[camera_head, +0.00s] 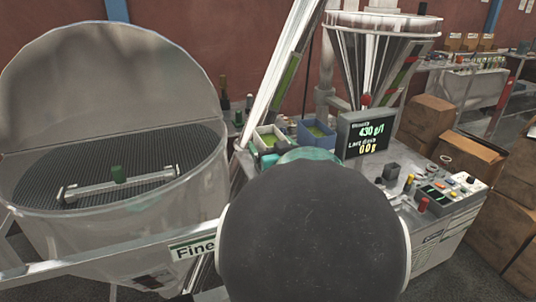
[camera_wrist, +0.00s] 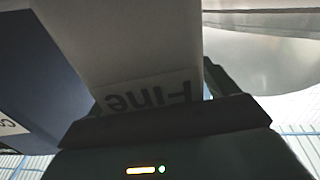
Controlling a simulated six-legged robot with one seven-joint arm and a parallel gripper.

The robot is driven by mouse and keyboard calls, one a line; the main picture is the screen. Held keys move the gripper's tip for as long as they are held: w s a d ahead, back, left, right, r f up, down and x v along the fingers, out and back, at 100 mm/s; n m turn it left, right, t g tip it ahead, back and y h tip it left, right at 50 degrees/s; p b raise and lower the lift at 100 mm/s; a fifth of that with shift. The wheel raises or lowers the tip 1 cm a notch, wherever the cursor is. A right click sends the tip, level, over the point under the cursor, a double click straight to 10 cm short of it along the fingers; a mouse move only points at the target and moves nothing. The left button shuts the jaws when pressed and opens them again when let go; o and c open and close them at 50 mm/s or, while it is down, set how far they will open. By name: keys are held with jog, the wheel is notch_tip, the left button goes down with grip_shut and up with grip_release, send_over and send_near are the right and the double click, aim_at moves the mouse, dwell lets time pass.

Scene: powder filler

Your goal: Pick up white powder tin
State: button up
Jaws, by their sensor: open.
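In the wrist view a pale white face (camera_wrist: 130,50) fills the upper middle, with an upside-down label reading "Fine" along its lower edge. It may be the white powder tin, but its whole shape is cut off. My gripper (camera_wrist: 165,125), a dark body with a small light, spans the bottom of that view, open and close to the white face; whether it touches cannot be told. A dark blue surface (camera_wrist: 40,85) is just left of the white face. In the head view a "Fine" label (camera_head: 195,248) shows beside my dark arm joint, which hides my gripper.
A large metal drum (camera_head: 120,225) with raised lid and grate stands left. A control panel (camera_head: 450,195) and cardboard boxes (camera_head: 428,118) are right.

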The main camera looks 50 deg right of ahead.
jog(key=shift+s+r, duration=0.1)
jog(key=shift+s, duration=0.1)
jog(key=shift+w, duration=0.1)
jog(key=c, duration=1.3)
jog(key=shift+c, duration=0.3)
jog(key=shift+r, duration=0.1)
